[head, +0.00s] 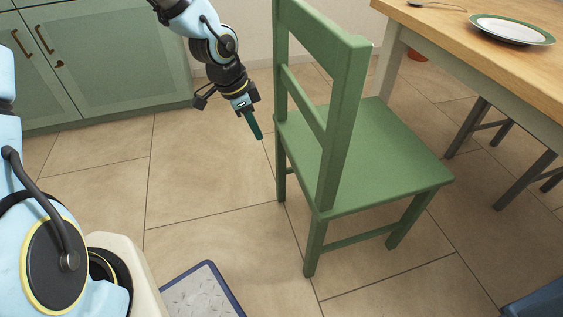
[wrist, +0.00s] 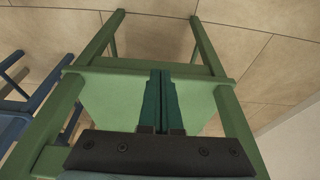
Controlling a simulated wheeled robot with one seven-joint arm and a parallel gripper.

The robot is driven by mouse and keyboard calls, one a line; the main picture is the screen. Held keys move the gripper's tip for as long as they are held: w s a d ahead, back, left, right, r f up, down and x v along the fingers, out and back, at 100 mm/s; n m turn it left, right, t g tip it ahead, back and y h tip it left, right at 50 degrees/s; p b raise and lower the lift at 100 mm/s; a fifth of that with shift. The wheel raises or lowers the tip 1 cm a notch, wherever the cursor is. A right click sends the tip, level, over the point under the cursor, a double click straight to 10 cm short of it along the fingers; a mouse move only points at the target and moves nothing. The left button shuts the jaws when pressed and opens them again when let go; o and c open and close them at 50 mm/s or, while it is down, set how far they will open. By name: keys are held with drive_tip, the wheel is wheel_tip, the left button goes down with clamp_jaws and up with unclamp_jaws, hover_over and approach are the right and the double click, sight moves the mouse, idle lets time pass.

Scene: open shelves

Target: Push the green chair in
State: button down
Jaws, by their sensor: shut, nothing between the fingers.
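The green chair (head: 375,155) stands upright on the tiled floor in the middle right of the head view, with its backrest toward my arm and its seat toward the table (head: 455,45). A gap of floor shows between part of the chair and the table legs. My gripper (head: 258,132) is just left of the backrest, pointing down, its fingers together and empty. In the wrist view my gripper (wrist: 161,75) is seen against the chair (wrist: 105,100), with a rail and two posts around it. I cannot tell whether the fingers touch the chair.
A plate (head: 512,29) and a spoon (head: 415,4) lie on the table. Green cabinets (head: 100,55) line the back left. Dark chair legs (head: 525,180) show under the table, and a blue object (head: 540,300) is at the bottom right.

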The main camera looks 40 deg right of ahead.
drive_tip(key=s+d+f+b, duration=0.2)
drive_tip(key=d+f+b, duration=0.2)
drive_tip(key=f, duration=0.5)
drive_tip(key=shift+s+d+f, duration=0.35)
drive_tip(key=shift+d+f, duration=0.05)
drive_tip(key=shift+d, duration=0.95)
